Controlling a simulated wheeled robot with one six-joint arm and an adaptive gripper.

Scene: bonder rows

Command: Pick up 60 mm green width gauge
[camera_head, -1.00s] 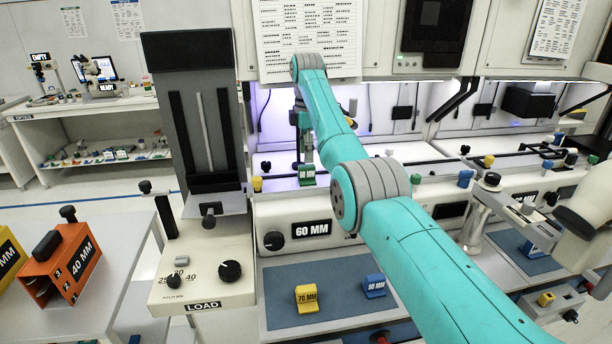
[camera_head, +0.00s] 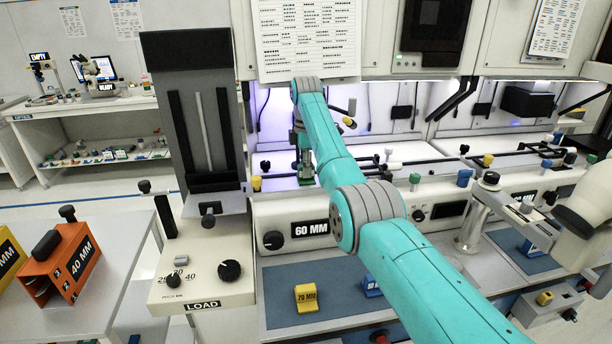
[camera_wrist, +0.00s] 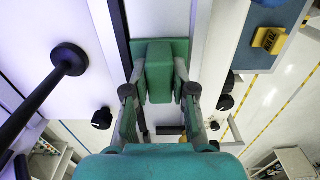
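The green width gauge (camera_wrist: 160,75) sits on the machine's light surface in the wrist view, with its narrow upright block between my two fingers. My gripper (camera_wrist: 160,91) is open, with one finger on each side of the block and a small gap visible on both sides. In the head view my gripper (camera_head: 303,158) points down at the green gauge (camera_head: 306,180), in front of the lit back wall. The gripper partly covers the gauge there, and its label cannot be read.
A yellow 70 MM gauge (camera_head: 306,298) and a blue gauge (camera_head: 372,286), partly behind my arm, lie on the blue mat (camera_head: 280,315). A black-knobbed post (camera_wrist: 70,60) stands left of my gripper in the wrist view. Black rails run close beside the gauge.

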